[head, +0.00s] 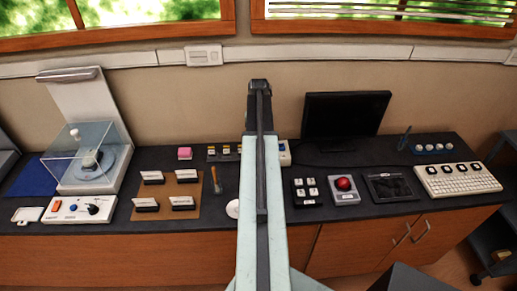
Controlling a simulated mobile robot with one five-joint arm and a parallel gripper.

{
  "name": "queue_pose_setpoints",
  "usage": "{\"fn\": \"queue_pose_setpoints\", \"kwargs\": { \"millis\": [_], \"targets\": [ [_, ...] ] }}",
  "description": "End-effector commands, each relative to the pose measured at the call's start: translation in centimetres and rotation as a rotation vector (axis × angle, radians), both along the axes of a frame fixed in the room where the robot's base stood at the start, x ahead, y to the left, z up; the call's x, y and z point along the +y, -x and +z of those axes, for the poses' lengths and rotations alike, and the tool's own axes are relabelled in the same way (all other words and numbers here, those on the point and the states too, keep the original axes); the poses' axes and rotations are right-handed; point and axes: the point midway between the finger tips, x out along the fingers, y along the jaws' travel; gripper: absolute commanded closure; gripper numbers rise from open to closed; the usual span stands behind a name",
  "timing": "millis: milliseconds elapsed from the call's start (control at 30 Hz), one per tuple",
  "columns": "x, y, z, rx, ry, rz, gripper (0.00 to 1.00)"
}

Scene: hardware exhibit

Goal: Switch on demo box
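A white control box (79,209) stands at the front left of the dark counter. It has an orange switch (57,206) at its left end, a small blue part in the middle and a black knob (93,210) on the right. I cannot read a label naming it the demo box, nor tell the switch's position. My arm rises through the middle of the view, well to the right of this box. Its dark far end (260,86) shows in front of the wall, and I cannot make out fingers or anything held there.
A clear case (88,150) stands behind the control box. A brown board (165,196) with several card holders lies to its right. A monitor (345,115), a red button box (344,190), a black tablet (390,187) and a white keyboard (457,180) are right of my arm.

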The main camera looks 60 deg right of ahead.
Motion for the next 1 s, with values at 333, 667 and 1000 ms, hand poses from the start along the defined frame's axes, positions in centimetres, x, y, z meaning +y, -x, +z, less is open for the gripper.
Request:
{"fn": "queue_pose_setpoints", "kwargs": {
  "millis": [333, 667, 1000],
  "targets": [
    [0.02, -0.02, 0.00, 0.000, 0.000, 0.000, 1.00],
    [0.03, -0.04, -0.39, 0.000, 0.000, 0.001, 1.00],
    [0.04, -0.05, -0.90, 0.000, 0.000, 0.001, 1.00]
  ]
}}
